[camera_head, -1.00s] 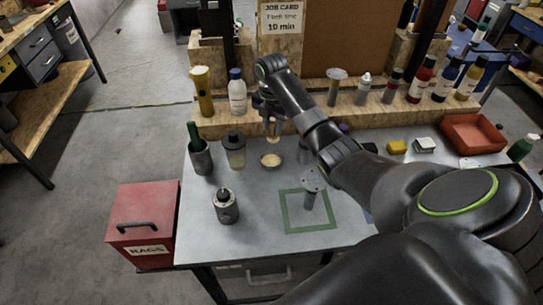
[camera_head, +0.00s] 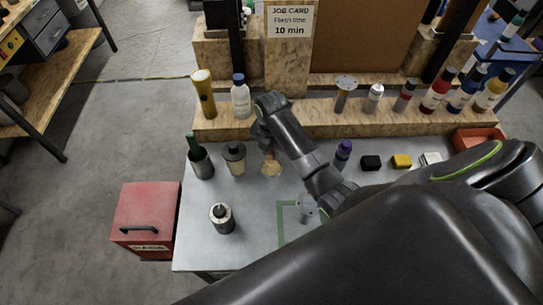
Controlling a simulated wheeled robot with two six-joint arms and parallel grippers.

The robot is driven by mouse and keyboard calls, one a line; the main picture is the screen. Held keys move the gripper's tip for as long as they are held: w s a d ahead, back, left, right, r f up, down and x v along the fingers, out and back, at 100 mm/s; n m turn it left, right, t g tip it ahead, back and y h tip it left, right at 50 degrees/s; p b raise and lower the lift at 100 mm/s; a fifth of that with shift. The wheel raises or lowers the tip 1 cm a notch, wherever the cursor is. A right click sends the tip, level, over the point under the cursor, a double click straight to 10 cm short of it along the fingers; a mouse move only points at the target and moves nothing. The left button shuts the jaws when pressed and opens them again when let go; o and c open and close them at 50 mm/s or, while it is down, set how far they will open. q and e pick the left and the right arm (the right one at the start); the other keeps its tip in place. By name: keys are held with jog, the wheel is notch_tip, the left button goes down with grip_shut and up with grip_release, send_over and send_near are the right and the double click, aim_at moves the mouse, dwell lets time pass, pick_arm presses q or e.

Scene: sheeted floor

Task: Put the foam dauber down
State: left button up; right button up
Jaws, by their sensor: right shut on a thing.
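My right gripper (camera_head: 266,148) reaches down over the left middle of the grey bench top. It is shut on the foam dauber, which is mostly hidden by the gripper and wrist. A pale, cream-coloured shape (camera_head: 271,168) shows just under the fingers. It is the dauber's foam end, the small round dish below it, or both overlapping; I cannot tell whether they touch. My left gripper is not in view.
A grey cup with a green handle (camera_head: 201,160) and a dark-lidded jar (camera_head: 235,158) stand close left. A wooden ledge (camera_head: 290,122) with bottles runs behind. My right arm covers much of the bench's right side.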

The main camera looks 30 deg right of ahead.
aim_at(271, 159)
jog(key=shift+w+d+f+p, duration=0.1)
jog(key=shift+f+p, duration=0.35)
jog(key=shift+f, duration=1.95)
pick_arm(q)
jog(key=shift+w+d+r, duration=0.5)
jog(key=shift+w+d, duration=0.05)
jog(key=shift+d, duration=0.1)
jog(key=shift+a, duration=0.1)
pick_arm(e)
jog(key=shift+f, duration=0.1)
jog(key=o, duration=0.9)
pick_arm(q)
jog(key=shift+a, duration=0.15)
